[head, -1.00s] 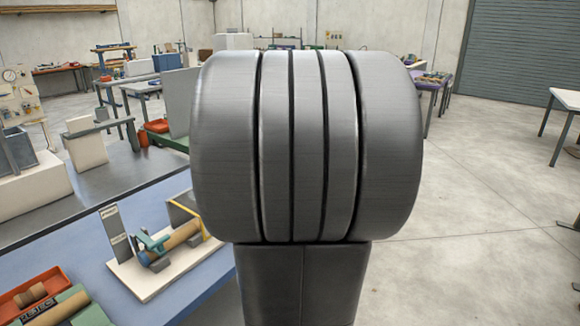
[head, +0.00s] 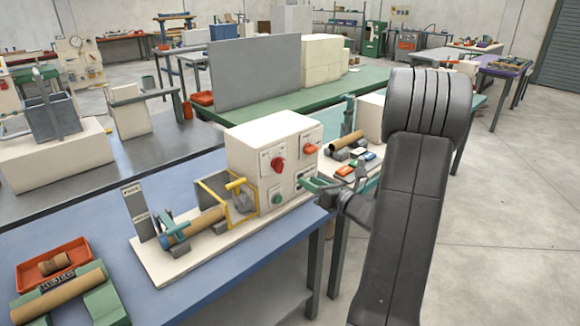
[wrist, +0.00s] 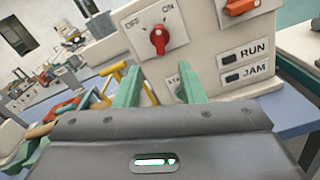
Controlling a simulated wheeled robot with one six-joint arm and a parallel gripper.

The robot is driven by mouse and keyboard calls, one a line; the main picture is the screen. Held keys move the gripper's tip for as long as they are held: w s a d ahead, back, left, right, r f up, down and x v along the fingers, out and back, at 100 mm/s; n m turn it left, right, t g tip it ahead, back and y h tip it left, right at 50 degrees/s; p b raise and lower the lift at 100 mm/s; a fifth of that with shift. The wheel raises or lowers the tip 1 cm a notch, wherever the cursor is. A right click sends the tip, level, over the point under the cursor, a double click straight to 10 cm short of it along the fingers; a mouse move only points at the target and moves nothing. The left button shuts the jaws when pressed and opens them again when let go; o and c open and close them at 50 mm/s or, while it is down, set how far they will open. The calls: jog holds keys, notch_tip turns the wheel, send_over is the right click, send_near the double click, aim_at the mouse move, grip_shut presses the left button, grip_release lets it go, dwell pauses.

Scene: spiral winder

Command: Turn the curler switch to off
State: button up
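The spiral winder's white control box (head: 245,145) stands on a pale base on the blue bench. A red rotary knob (head: 278,165) is on its front; in the wrist view the knob (wrist: 159,39) sits below the printed words OFF and ON. I cannot tell for sure which word it points to. A second, orange switch (head: 310,149) is further right, cut by the top edge in the wrist view (wrist: 240,6). My gripper (wrist: 160,82) has its green fingers apart, empty, in front of and below the red knob. In the head view its fingers (head: 318,184) show beside the box.
RUN and JAM indicators (wrist: 233,77) look dark, on the box's right. A brown tube (head: 205,222) and a yellow frame (head: 240,203) lie left of the box. An orange tray (head: 52,265) is at the near left. Open floor (head: 510,250) lies at right.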

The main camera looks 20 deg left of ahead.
aim_at(282, 167)
jog(key=p+x, duration=0.2)
jog(key=x, duration=1)
jog(key=shift+s, duration=0.1)
jog(key=shift+f, duration=0.1)
grip_shut()
